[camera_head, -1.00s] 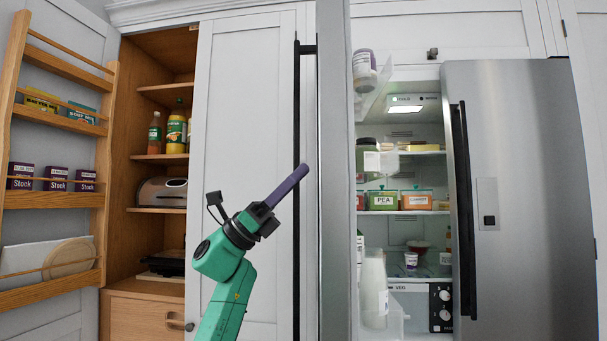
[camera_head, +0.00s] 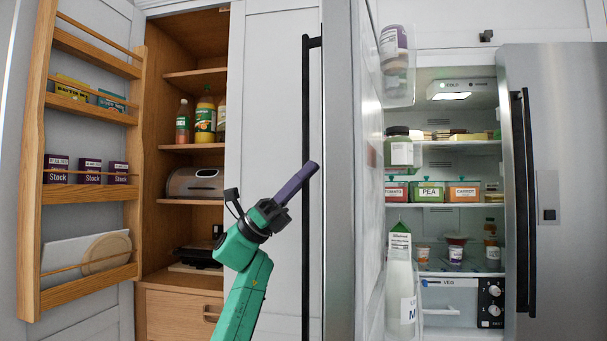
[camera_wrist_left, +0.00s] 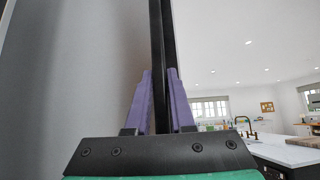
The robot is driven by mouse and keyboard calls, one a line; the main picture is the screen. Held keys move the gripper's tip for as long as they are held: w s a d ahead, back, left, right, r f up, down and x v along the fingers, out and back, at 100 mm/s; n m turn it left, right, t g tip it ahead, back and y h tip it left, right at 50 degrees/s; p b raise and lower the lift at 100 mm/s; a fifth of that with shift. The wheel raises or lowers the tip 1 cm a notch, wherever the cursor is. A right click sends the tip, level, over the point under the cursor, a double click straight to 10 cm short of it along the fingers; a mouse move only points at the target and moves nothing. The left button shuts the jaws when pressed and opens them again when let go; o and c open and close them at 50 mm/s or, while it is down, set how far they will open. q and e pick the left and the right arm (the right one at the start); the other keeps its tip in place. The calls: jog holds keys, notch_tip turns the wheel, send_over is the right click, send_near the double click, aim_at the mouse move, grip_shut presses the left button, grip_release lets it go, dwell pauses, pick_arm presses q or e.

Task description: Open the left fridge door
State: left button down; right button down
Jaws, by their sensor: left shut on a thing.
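The left fridge door (camera_head: 340,200) stands swung open, seen nearly edge-on in the head view, with its shelved inner side facing right. Its long black handle (camera_head: 312,80) runs upright on the door's left side. My left gripper (camera_head: 312,168), with purple fingers on a green arm, is at the handle. In the left wrist view the two fingers (camera_wrist_left: 160,75) lie on either side of the black handle bar (camera_wrist_left: 162,30), shut on it. The grey door face (camera_wrist_left: 80,70) fills the left of that view. My right gripper is not in view.
The fridge interior (camera_head: 450,230) shows food on shelves. A milk bottle (camera_head: 400,285) and jars sit in the door racks. The right fridge door (camera_head: 560,180) stands to the right. An open wooden cupboard (camera_head: 185,250) with a door rack (camera_head: 90,190) is at left.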

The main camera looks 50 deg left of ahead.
pick_arm(q)
jog(key=shift+a, duration=0.1)
dwell(0.3)
jog(key=c, duration=0.8)
grip_release()
jog(key=b+v, duration=0.5)
jog(key=v, duration=0.9)
jog(key=shift+s+f, duration=0.15)
jog(key=shift+a, duration=0.15)
